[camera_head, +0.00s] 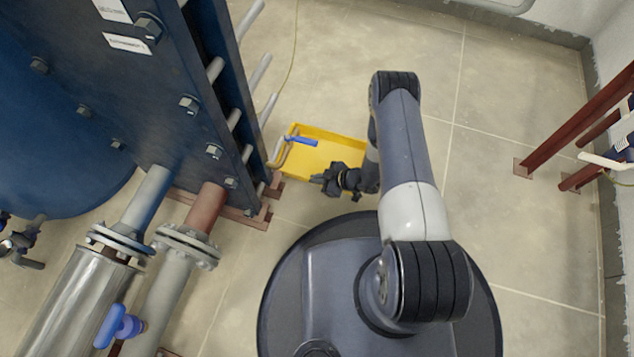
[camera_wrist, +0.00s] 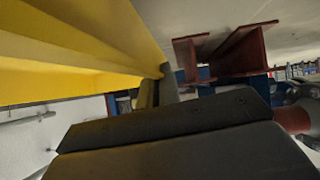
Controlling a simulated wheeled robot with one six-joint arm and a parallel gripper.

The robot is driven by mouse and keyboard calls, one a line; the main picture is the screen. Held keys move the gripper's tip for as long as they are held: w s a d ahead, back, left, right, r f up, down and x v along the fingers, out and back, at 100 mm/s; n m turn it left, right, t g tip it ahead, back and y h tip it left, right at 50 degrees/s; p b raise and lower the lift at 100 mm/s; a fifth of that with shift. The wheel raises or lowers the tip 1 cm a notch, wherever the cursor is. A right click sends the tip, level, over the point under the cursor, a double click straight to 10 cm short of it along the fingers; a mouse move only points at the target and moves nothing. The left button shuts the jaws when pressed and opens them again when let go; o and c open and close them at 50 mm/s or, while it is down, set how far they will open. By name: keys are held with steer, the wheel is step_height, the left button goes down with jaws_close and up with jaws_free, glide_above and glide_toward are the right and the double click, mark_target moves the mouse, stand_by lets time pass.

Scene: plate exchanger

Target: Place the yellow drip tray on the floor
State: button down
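The yellow drip tray (camera_head: 330,150) is a shallow rectangular pan beside the blue plate exchanger in the head view. My gripper (camera_head: 318,180) is at its near edge, with the fingers pointing left. In the wrist view the tray (camera_wrist: 75,50) fills the upper left, and its wall runs to the fingers of my gripper (camera_wrist: 155,90). The fingers look close together on the tray's edge, though the contact is partly hidden by the dark gripper body. I cannot tell whether the tray's underside touches the floor (camera_head: 350,60).
The plate exchanger (camera_head: 130,90) with bolts and rods stands left of the tray, on reddish-brown feet (camera_head: 245,215). A blue-handled valve (camera_head: 300,141) with a curved pipe overlaps the tray's left part. A red steel frame (camera_head: 575,120) stands at the right.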

step_height(320, 180, down, 2)
steer(key=shift+f, duration=0.15)
steer(key=c, duration=1.6)
jaws_free()
steer(key=shift+c, duration=0.2)
steer(key=shift+r, duration=0.2)
steer(key=p+v, duration=0.4)
steer(key=v, duration=0.8)
steer(key=shift+s, duration=0.1)
